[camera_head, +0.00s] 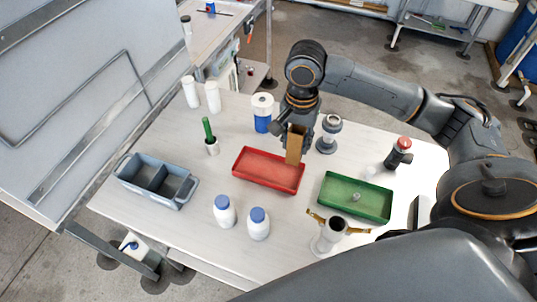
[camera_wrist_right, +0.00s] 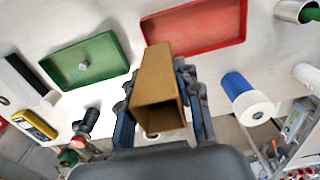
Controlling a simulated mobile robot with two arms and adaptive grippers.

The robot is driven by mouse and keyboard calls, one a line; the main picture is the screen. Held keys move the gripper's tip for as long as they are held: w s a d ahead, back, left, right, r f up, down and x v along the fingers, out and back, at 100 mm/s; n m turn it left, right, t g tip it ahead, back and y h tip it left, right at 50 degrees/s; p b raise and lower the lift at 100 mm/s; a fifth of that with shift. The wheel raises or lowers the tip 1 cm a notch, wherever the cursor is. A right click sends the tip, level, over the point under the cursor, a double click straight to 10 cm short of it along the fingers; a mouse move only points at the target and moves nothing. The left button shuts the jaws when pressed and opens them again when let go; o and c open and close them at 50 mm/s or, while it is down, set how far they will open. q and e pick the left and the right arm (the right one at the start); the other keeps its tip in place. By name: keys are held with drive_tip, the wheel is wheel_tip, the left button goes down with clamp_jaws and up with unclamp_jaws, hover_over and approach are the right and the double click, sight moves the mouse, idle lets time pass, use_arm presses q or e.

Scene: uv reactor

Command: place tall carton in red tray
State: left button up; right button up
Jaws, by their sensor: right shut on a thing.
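The tall brown carton (camera_head: 295,144) is held upright in my right gripper (camera_head: 300,143). In the head view it is at the back right edge of the red tray (camera_head: 262,172); I cannot tell whether its bottom touches the tray. In the right wrist view the carton (camera_wrist_right: 158,88) stands between the two fingers of my right gripper (camera_wrist_right: 160,100), with its open end toward the camera. The red tray (camera_wrist_right: 200,25) lies beyond it there and its visible floor is empty. My left gripper is not in view.
A green tray (camera_head: 340,198) with a small item is to the right. A grey divided bin (camera_head: 150,182) is at left. Two blue-capped white bottles (camera_head: 258,223) stand in front of the red tray. A blue-and-white container (camera_head: 262,113) and a silver-grey jar (camera_head: 328,134) stand near the gripper.

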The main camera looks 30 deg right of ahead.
drive_tip(key=w+a+f, duration=0.1)
drive_tip(key=f, duration=0.2)
drive_tip(key=w+a+f+p, duration=0.1)
drive_tip(key=w+a+f, duration=0.1)
drive_tip(key=f, duration=0.1)
drive_tip(key=w+a+f+p, duration=0.1)
drive_tip(key=w+f, duration=0.1)
drive_tip(key=f, duration=0.1)
drive_tip(key=shift+w+a+f, duration=0.25)
drive_tip(key=shift+f, duration=0.25)
drive_tip(key=shift+f, duration=0.15)
drive_tip(key=o, duration=1.1)
drive_tip(key=shift+c, duration=0.2)
wheel_tip(320, 180, up, 12)
drive_tip(key=b, duration=0.2)
drive_tip(key=shift+r, duration=0.2)
